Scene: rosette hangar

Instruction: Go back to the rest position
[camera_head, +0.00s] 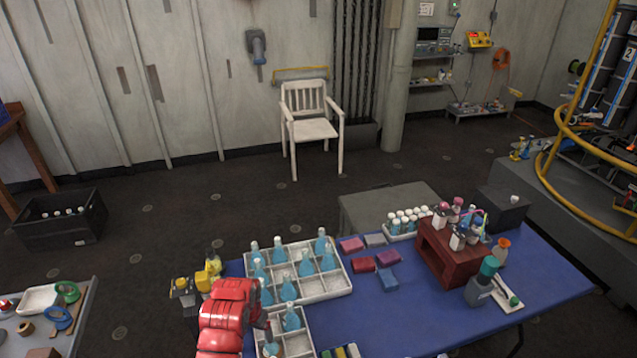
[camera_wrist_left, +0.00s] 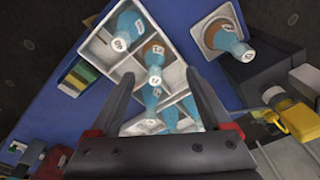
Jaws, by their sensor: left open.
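My left gripper (camera_head: 266,326) hangs at the end of my red arm near the front left of the blue table (camera_head: 425,316). In the left wrist view the left gripper (camera_wrist_left: 159,78) is open, and no object is held between its fingers. Below and beyond the fingers is a white divided tray (camera_wrist_left: 98,45) with blue bottles in it. In the head view a larger divided tray (camera_head: 335,283) with several blue bottles lies behind the gripper, and a smaller tray (camera_head: 298,344) is beside it, partly hidden by my arm. My right gripper is not in view.
A dark red rack (camera_head: 445,262) with bottles stands at the table's right. Yellow bottles (camera_head: 205,280) stand just left of the table, close to my arm. A white chair (camera_head: 312,128) stands by the wall.

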